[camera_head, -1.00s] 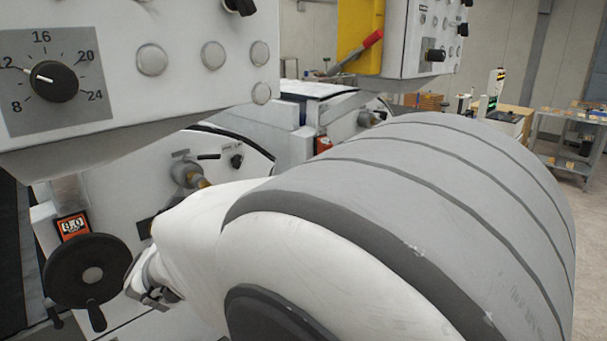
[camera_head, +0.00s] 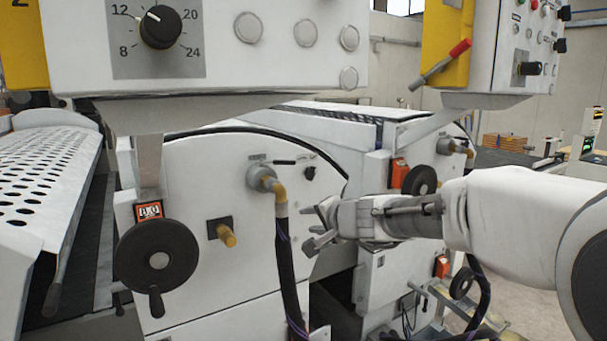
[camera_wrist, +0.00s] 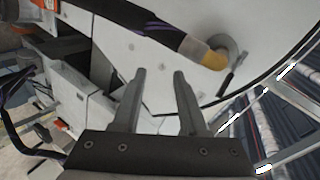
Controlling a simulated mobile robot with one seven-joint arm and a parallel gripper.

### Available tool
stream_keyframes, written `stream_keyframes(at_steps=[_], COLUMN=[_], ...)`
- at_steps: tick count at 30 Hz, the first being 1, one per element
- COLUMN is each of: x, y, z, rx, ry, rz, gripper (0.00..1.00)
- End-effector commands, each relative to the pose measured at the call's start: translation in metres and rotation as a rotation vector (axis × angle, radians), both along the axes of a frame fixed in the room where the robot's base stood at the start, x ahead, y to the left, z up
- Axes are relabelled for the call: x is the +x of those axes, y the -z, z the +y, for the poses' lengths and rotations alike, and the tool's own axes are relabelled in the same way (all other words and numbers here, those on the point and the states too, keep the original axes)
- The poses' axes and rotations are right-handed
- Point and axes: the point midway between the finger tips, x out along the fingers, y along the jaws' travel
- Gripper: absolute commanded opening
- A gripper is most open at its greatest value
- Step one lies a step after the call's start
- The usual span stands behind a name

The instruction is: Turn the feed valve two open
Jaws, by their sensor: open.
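A grey pipe elbow with a brass fitting (camera_head: 265,181) sits on the white machine face, with a small black lever (camera_head: 285,162) beside it. The elbow (camera_wrist: 213,58) and lever (camera_wrist: 226,84) also show in the wrist view, upper right of the fingers. A similar fitting (camera_head: 446,147) shows on the farther machine section. I cannot tell which is feed valve two. My gripper (camera_head: 314,226) points left, right of the near elbow and its hose, with open, empty fingers. In the wrist view, both fingers (camera_wrist: 160,76) stand apart, touching nothing visible.
A dark hose (camera_head: 287,265) hangs from the near elbow. A black handwheel (camera_head: 156,262) and a brass peg (camera_head: 224,233) stand out at left. A control panel (camera_head: 215,45) overhangs the near face. A second handwheel (camera_head: 419,181) is behind my gripper.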

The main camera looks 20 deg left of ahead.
Motion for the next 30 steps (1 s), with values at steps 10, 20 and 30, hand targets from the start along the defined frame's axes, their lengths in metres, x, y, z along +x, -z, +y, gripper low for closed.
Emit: stream_keyframes(at_steps=[10,20,30], x=[0.011,0.011,0.039], y=[-0.065,-0.095,-0.095], z=[-0.035,-0.043,0.004], rx=[0.405,0.525,0.524], ry=[-0.105,-0.155,-0.155], rz=[0.033,0.020,0.024], gripper=[0.42,0.42,0.42])
